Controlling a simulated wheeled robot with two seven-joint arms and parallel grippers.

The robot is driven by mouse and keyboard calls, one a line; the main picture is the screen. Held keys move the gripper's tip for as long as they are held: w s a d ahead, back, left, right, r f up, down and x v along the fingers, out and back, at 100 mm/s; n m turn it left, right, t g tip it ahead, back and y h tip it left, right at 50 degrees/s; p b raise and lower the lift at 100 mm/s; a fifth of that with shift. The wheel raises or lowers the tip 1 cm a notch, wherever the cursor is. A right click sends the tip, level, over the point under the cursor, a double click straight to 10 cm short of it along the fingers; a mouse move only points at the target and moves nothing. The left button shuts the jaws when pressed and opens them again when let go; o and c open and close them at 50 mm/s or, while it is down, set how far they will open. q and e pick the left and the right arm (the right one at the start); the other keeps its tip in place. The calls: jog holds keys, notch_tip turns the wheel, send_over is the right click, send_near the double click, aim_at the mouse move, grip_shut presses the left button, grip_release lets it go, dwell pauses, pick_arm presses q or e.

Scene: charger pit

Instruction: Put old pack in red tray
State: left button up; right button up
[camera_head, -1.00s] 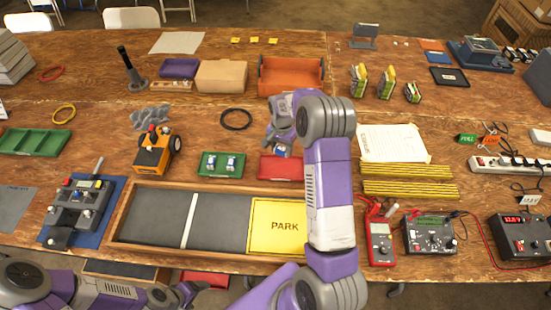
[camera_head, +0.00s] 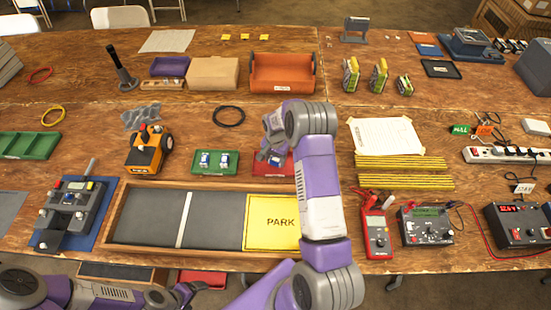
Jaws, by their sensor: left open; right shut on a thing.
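The red tray (camera_head: 287,171) lies on the table right of a green tray (camera_head: 200,171), partly hidden by my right arm. My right gripper (camera_head: 273,155) is over the red tray, pointing down, and is shut on the old pack (camera_head: 275,161), a small blue and white block mostly hidden by the fingers. I cannot tell whether the pack touches the tray floor. Two similar packs (camera_head: 204,159) sit in the green tray. My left gripper (camera_head: 192,287) is low at the front, off the table edge, open and seen small.
An orange wheeled cart (camera_head: 146,157) stands left of the green tray. A wooden-framed pit with a yellow PARK plate (camera_head: 272,222) lies in front. A black cable ring (camera_head: 229,117) and an orange bin (camera_head: 283,75) are behind. Yellow-striped strips (camera_head: 405,172) lie at right.

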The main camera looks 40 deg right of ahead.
aim_at(275, 160)
jog(key=shift+f, duration=0.25)
jog(key=o, duration=1.1)
jog(key=shift+r, duration=0.1)
jog(key=shift+r, duration=0.35)
notch_tip(275, 160, up, 12)
jog(key=p, duration=0.1)
jog(key=shift+f+p, duration=0.2)
jog(key=shift+p, duration=0.15)
